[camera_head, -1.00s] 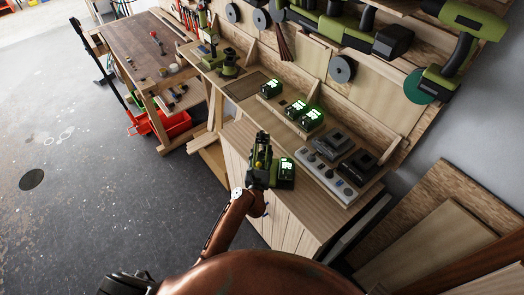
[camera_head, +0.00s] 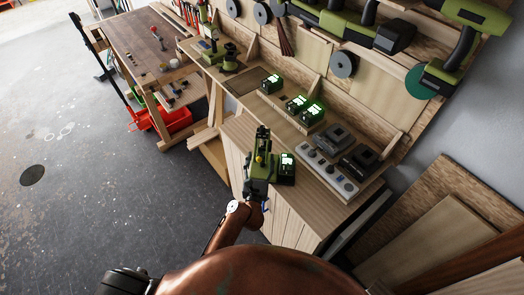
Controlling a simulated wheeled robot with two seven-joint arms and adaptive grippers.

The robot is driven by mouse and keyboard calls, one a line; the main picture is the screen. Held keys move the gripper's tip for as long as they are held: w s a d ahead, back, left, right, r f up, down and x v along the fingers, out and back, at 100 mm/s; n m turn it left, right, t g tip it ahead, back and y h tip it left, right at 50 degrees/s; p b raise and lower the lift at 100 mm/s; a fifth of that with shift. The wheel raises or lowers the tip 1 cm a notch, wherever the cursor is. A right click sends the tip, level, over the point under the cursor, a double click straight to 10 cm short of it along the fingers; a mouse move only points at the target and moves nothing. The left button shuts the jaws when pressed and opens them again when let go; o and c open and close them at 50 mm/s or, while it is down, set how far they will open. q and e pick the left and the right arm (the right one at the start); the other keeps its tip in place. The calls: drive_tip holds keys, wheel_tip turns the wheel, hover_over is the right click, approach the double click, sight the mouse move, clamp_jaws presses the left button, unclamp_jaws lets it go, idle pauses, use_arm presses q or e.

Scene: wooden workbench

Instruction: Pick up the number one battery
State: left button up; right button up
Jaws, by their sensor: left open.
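Three dark batteries with glowing green-white labels stand on the bench's raised back strip: one on the left (camera_head: 271,84), one in the middle (camera_head: 296,104) and one on the right (camera_head: 312,113). Their numbers are too small to read. A green power tool (camera_head: 262,165) lies near the bench's front edge, with a lit battery (camera_head: 287,169) at its right end. My left gripper (camera_head: 259,192) is open at the near end of the tool, small and partly hard to make out; I cannot tell whether it touches. My right gripper is out of view.
A grey strip with knobs (camera_head: 328,169) and two dark charger-like units (camera_head: 334,138) are on the bench's right part. Green tools hang on the back wall. Bare bench top (camera_head: 240,128) lies left of the tool.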

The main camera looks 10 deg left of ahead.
use_arm(q)
drive_tip(key=shift+s+d+b, duration=0.15)
drive_tip(key=shift+s, duration=1.2)
drive_tip(key=shift+s+d+b, duration=0.15)
drive_tip(key=shift+s, duration=1.15)
